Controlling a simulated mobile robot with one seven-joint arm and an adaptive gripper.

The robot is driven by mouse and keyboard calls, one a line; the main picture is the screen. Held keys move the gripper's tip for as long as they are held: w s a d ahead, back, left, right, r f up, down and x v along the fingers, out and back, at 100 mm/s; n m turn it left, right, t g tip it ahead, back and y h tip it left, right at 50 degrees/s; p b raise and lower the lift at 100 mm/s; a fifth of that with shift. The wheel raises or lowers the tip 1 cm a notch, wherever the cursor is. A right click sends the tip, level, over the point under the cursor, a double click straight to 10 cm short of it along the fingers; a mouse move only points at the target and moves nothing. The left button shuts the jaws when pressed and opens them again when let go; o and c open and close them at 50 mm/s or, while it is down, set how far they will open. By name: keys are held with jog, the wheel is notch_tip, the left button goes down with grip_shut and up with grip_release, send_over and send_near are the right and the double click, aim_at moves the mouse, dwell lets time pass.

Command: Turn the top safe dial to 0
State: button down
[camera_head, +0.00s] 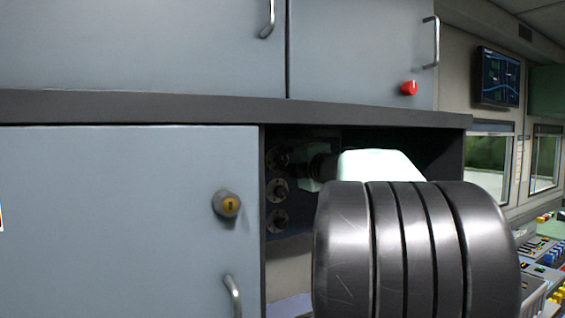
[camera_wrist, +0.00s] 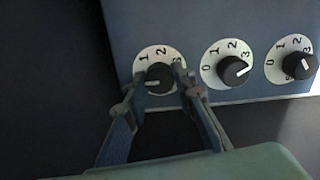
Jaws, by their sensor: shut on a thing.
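The top safe dial (camera_wrist: 160,78) is the leftmost of three dials in the wrist view. It is a black knob on a white disc with 1 and 2 readable. The 3 is partly covered and the 0 is hidden by a finger. Its white mark points left, towards the covered side. My gripper (camera_wrist: 159,80) is shut on this knob, one finger on each side. In the head view the top dial (camera_head: 277,157) is at the upper end of a vertical row, and my gripper (camera_head: 318,166) reaches it from the right.
The middle dial (camera_wrist: 235,70) has its mark near 3, and the bottom dial (camera_wrist: 299,66) is to its right. A grey cabinet door with a lock (camera_head: 228,204) stands left of the recess. A dark ledge (camera_head: 200,106) runs above my arm.

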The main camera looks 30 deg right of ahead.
jog(key=c, duration=1.6)
grip_release()
jog(key=s, duration=0.7)
jog(key=shift+s+a, duration=0.25)
